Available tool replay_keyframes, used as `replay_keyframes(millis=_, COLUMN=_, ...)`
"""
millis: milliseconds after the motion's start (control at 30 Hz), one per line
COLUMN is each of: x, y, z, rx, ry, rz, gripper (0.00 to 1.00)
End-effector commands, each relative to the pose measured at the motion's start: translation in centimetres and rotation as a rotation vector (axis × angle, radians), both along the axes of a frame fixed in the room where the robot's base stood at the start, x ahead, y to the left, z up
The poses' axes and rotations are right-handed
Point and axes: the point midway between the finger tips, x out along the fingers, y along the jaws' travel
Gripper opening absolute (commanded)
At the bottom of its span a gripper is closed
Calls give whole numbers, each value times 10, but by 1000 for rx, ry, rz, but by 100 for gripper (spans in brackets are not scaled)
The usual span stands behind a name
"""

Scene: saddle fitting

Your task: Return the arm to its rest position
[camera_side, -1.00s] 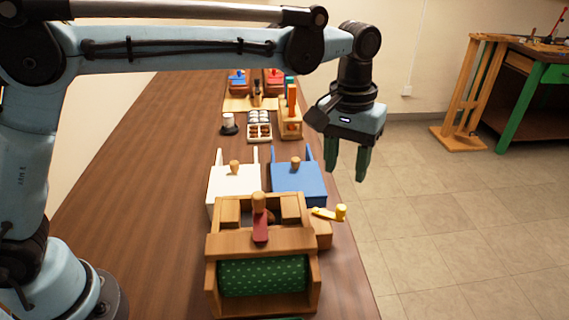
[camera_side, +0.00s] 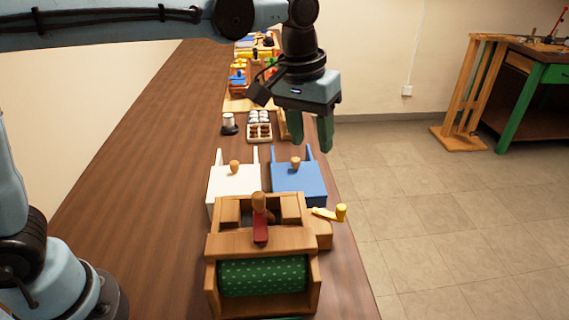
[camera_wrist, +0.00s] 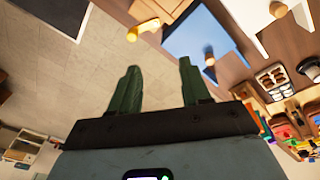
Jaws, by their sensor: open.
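My gripper (camera_side: 311,135) hangs with its green fingers pointing down, above the right edge of the long table. Its two fingers are apart with nothing between them, and it touches nothing in view. It also shows in the wrist view (camera_wrist: 160,85), where floor tiles lie behind the gap. My arm reaches across the top of the side view from the left, and part of it is cut off by the frame's upper edge.
The brown table (camera_side: 140,165) has a wide clear strip on its left. A wooden frame with a green dotted roller (camera_side: 262,275) stands in front. Behind it are a white box (camera_side: 232,185) and a blue box (camera_side: 299,183) with knobs. A yellow-handled crank (camera_side: 328,214) juts right.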

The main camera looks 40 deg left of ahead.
Motion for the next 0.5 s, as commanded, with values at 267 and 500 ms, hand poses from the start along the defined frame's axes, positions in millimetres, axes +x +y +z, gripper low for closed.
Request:
replay_keyframes(millis=267, x=-41, y=67, z=-1, rx=0, ry=-171, rz=-19, gripper=47)
replay_keyframes(millis=500, x=-83, y=113, z=-22, rx=35, ry=-319, rz=-40, gripper=47)
